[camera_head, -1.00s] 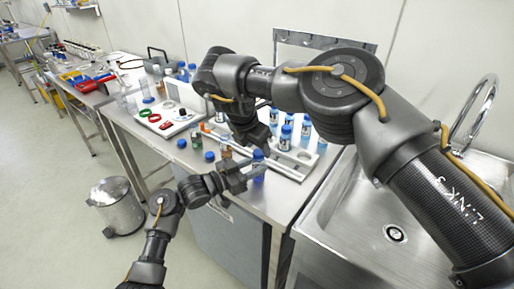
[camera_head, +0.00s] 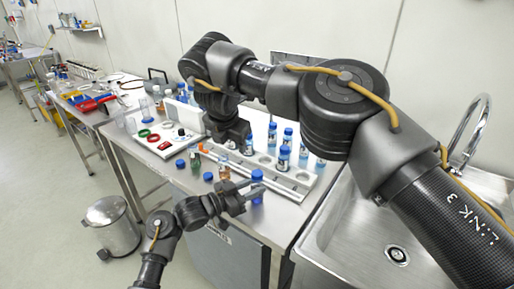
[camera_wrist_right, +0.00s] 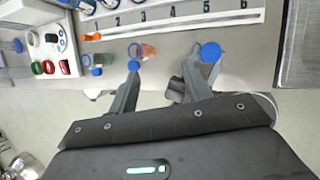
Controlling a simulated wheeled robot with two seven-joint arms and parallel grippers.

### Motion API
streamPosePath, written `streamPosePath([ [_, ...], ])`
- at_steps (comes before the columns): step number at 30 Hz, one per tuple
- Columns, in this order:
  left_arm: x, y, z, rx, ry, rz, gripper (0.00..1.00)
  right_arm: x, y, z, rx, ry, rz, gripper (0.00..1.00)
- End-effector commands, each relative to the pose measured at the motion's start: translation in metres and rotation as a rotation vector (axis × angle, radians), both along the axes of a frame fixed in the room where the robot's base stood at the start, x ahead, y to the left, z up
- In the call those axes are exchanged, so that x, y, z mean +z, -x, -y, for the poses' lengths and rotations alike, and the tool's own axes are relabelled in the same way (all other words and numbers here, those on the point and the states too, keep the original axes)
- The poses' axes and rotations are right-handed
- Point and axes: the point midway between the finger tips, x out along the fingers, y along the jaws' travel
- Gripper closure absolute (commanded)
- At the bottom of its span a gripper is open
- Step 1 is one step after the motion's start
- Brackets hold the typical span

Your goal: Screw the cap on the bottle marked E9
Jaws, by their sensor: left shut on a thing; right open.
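My left gripper (camera_head: 248,190) is shut on a small blue bottle (camera_head: 257,197) at the bench's front edge. A blue cap (camera_head: 257,176) sits on top of this bottle; it also shows from above in the right wrist view (camera_wrist_right: 210,52), beside one finger. Any marking on the bottle is too small to read, and I cannot tell how tight the cap is. My right gripper (camera_wrist_right: 164,62) is open and empty above the bench, apart from the cap. Its fingertips are hard to make out in the head view.
A numbered rack (camera_head: 290,184) holds several blue-capped bottles behind. An amber bottle (camera_head: 224,172) and loose blue caps (camera_head: 208,177) stand left of the held bottle. A white panel (camera_head: 158,140) with coloured rings lies farther left. The sink (camera_head: 365,225) is at right.

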Motion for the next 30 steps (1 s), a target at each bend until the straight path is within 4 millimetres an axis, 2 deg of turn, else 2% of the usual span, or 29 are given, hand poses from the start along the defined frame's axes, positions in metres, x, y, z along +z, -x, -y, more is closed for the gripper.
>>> streamPosePath([
  [3, 0.000, 0.000, 0.000, 0.000, -0.001, -0.001, 1.00, 0.027, -0.011, -0.026, 0.094, -0.064, 0.073, 0.51],
  [7, 0.000, 0.000, 0.000, 0.000, -0.001, -0.001, 1.00, 0.056, -0.025, -0.038, 0.158, -0.101, 0.145, 0.51],
  [12, 0.000, 0.000, 0.000, 0.000, -0.001, -0.001, 1.00, 0.082, -0.041, -0.032, 0.187, -0.108, 0.193, 0.51],
  [15, 0.000, 0.000, 0.000, 0.000, -0.001, -0.001, 1.00, 0.088, -0.049, -0.020, 0.190, -0.095, 0.187, 0.51],
  [19, 0.000, 0.000, 0.000, 0.000, -0.001, -0.001, 1.00, 0.084, -0.054, 0.001, 0.200, -0.059, 0.136, 0.51],
  [23, 0.000, 0.000, 0.000, 0.000, -0.001, -0.001, 1.00, 0.069, -0.051, 0.022, 0.231, -0.016, 0.040, 0.51],
  [30, 0.000, 0.000, 0.000, 0.000, -0.001, -0.001, 1.00, 0.029, -0.027, 0.052, 0.381, 0.060, -0.211, 0.51],
])
